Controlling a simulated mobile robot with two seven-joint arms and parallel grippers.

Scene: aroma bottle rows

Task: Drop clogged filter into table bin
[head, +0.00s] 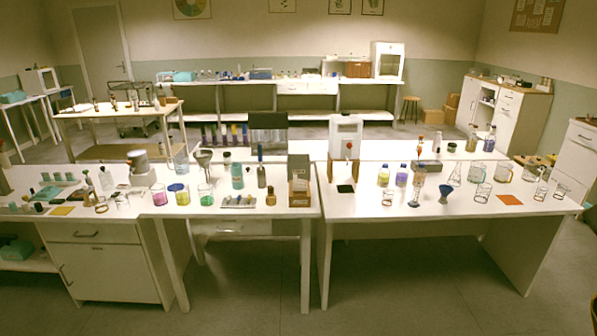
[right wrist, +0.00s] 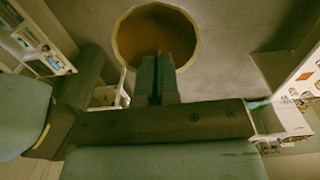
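I cannot pick out a clogged filter for certain in either view. A dark blue funnel-shaped piece (head: 443,193) stands on the right bench, and a grey funnel-like piece (head: 204,158) stands on the middle bench. No table bin is clearly recognisable on the benches. In the right wrist view, a round brown thing with a pale rim (right wrist: 190,22) lies beyond my right gripper (right wrist: 158,60); it may be a bin or a stool. The right gripper's two fingers lie close together, with nothing visible between them. My left gripper is in neither view.
The right bench (head: 400,230) and middle bench (head: 225,212) are crowded with beakers, flasks and bottles. A white dispenser (head: 345,135) and a brown box (head: 299,178) stand near their join. Open grey floor (head: 400,285) lies in front. A stool (head: 410,101) stands at the back.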

